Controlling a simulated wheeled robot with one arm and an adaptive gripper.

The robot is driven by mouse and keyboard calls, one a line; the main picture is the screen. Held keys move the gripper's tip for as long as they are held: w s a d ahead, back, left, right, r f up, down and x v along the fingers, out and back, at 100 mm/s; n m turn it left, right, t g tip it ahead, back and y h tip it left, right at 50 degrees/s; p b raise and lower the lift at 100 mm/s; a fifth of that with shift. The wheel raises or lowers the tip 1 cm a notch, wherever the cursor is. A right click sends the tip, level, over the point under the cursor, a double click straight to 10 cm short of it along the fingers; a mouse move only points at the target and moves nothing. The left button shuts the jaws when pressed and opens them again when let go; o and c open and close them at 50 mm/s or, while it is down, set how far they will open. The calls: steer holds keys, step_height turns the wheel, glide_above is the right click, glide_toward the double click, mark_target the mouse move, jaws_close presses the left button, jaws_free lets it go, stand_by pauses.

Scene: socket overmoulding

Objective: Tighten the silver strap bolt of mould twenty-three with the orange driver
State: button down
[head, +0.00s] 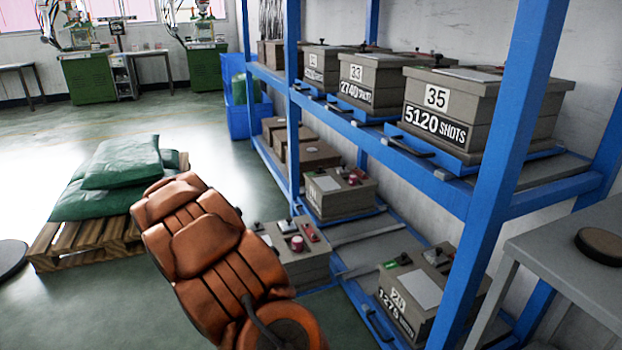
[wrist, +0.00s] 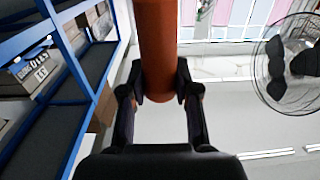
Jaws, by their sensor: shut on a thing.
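My gripper (wrist: 160,88) is shut on an orange cylinder, which looks like the orange driver (wrist: 157,40). The cylinder reaches out of the top of the wrist view, so its tip is hidden. My gripper and the driver cannot be made out in the head view. No plate clearly reads twenty-three. On the lower level, one mould (head: 318,262) with a red knob is partly hidden behind my arm, and another (head: 340,195) sits behind it with its number too small to read. I cannot make out a silver strap bolt on any mould.
Another mould (head: 415,300) sits low at right. A grey table (head: 560,235) stands at right. A pallet (head: 85,240) with green sacks is at left. The wrist view shows a fan (wrist: 290,75).

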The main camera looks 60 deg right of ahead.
steer(key=s+d+f+m+g+h, duration=0.2)
steer(key=s+d, duration=0.5)
steer(key=d, duration=0.5)
steer(key=s+d+f+m+g+h, duration=0.2)
steer(key=s+d, duration=0.5)
steer(key=d, duration=0.5)
steer(key=s+d+f+m+g+h, duration=0.3)
steer(key=s+d+g, duration=0.3)
steer(key=d, duration=0.5)
steer(key=shift+s+d+m+h, duration=0.35)
steer(key=shift+s+m, duration=0.25)
steer(key=shift+s, duration=0.45)
step_height(320, 180, down, 7)
steer(key=shift+f, duration=0.15)
steer(key=shift+p, duration=1)
steer(key=shift+f, duration=0.85)
stand_by(1.1)
